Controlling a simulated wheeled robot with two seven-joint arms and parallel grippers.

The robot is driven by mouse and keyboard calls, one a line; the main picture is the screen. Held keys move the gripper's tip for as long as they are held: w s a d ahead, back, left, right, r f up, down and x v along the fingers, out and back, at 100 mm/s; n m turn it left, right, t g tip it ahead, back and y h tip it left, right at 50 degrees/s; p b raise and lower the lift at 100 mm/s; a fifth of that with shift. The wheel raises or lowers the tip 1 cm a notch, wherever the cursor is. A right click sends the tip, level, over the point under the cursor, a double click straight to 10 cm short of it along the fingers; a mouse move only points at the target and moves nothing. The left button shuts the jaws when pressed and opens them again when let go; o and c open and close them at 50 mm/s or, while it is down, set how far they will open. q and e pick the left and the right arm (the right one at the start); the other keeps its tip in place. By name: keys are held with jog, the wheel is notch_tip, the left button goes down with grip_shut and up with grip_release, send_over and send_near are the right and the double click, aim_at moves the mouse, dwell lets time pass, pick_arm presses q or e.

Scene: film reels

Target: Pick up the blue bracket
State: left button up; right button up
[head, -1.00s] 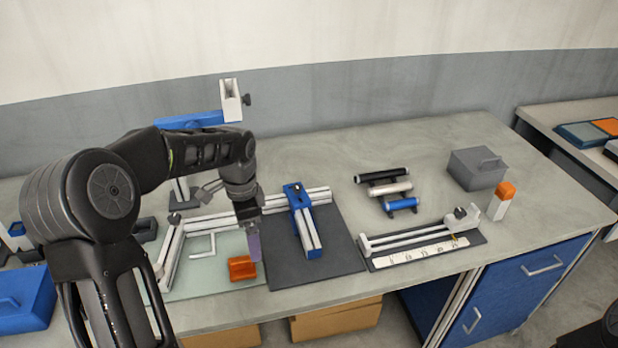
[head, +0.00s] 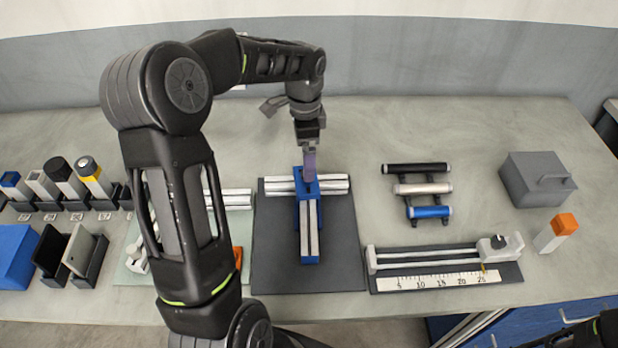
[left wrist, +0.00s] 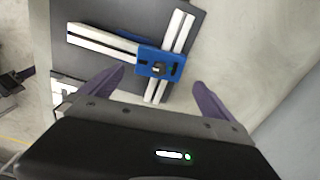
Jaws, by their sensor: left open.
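The blue bracket (head: 300,186) sits where two pale rails meet in a T on a dark grey mat (head: 340,258). In the left wrist view the bracket (left wrist: 172,68) shows as a blue block with a dark knob on top, lying across the rails. My left gripper (head: 310,177) is over the bracket, pointing down, with its purple fingers partly covering it in the head view. I cannot tell the exact height gap. My right gripper is not in view.
Right of the mat stand black, white and blue rollers (head: 417,190), a ruler fixture (head: 440,282), a grey box (head: 537,180) and an orange-capped block (head: 557,232). Holders with several blocks (head: 65,180) are at left. My left arm hides part of the pale green mat.

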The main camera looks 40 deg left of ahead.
aim_at(306, 184)
pick_arm(q)
jog(key=shift+w+f, duration=0.1)
jog(key=shift+f, duration=1.3)
notch_tip(306, 184, down, 5)
jog(key=b, duration=0.4)
jog(key=shift+f, duration=0.15)
jog(key=shift+d, duration=0.1)
jog(key=c, duration=1.4)
